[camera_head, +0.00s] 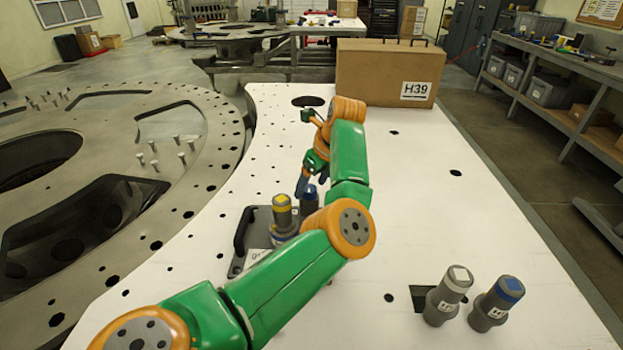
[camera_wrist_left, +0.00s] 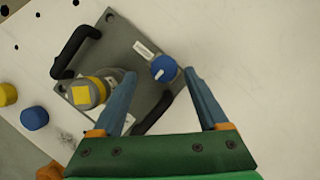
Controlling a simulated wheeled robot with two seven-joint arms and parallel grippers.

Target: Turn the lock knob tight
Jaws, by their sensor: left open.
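A dark grey plate (camera_head: 243,262) with black handles lies on the white table, partly hidden by my left arm in the head view. It also shows in the left wrist view (camera_wrist_left: 128,58). It bears a grey cylinder with a yellow top (camera_head: 282,212) and a blue-topped knob (camera_head: 310,198). In the left wrist view the yellow-topped cylinder (camera_wrist_left: 88,93) is left of the fingers, and the blue knob (camera_wrist_left: 163,69) with a white mark appears between the fingertips. My left gripper (camera_wrist_left: 160,73) is open above it; contact cannot be told. My right gripper is out of view.
Two loose grey cylinders, one white-topped (camera_head: 447,295) and one blue-topped (camera_head: 497,303), stand at the table's right side. A cardboard box marked H39 (camera_head: 375,75) stands at the back. A large metal ring (camera_head: 215,150) borders the table at left. The table between is clear.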

